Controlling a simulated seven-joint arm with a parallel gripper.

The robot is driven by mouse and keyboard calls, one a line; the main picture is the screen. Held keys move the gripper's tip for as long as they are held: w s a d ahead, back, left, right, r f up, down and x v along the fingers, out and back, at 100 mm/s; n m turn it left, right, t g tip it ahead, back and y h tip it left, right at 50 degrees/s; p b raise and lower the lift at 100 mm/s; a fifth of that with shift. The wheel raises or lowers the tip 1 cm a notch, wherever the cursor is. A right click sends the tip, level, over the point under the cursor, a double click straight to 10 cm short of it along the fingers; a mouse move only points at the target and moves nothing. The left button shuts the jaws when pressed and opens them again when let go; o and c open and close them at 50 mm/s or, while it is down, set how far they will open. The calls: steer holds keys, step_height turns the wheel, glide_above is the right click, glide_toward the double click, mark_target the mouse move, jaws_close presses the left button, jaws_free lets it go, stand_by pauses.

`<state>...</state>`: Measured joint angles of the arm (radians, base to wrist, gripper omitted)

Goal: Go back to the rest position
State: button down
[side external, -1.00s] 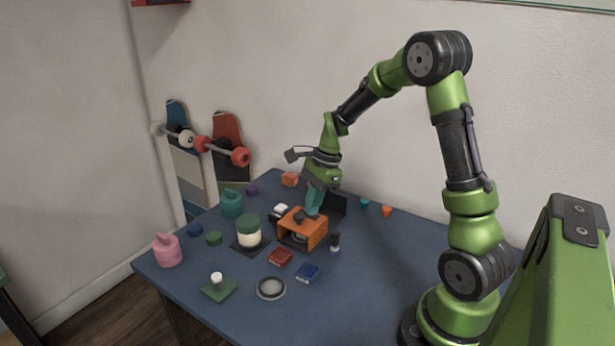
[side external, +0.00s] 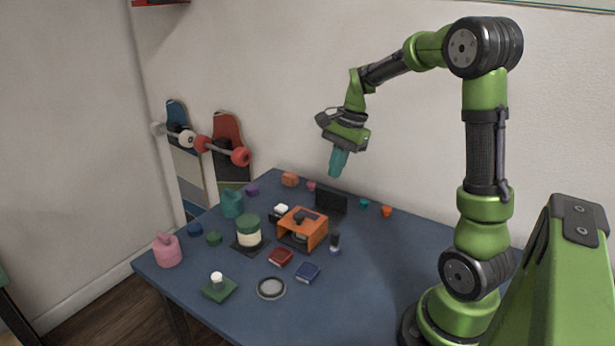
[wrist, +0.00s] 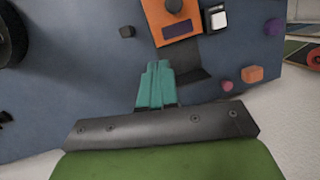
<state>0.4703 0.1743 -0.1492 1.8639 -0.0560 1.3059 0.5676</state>
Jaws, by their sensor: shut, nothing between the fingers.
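My gripper (side external: 336,172) hangs in the air above the back part of the blue table, clear of everything on it. Its teal fingers are together with nothing between them. They also show close together in the wrist view (wrist: 156,68). My arm is raised and bent, with the fingers pointing down and slightly left. An orange open-sided box (side external: 316,229) with a dark piece on top stands on the table below and left of the gripper. It also shows in the wrist view (wrist: 165,40).
The blue table (side external: 375,258) holds a black upright panel (side external: 330,201), a green-lidded jar (side external: 248,231), a pink bottle (side external: 168,250), a teal container (side external: 232,204), a silver ring (side external: 271,288) and several small blocks. Skateboards (side external: 230,145) lean on the wall behind. The table's right side is mostly clear.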

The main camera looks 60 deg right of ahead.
steer(key=s+a+r+n+t, duration=0.2)
steer(key=s+a+n, duration=0.3)
steer(key=a, duration=0.5)
steer(key=s+a+r+n+t, duration=0.3)
steer(key=s+a+r+n, duration=0.1)
steer(key=a+n, duration=0.6)
steer(key=shift+s+a+r, duration=0.25)
steer(key=shift+s+r, duration=0.1)
steer(key=shift+s, duration=0.15)
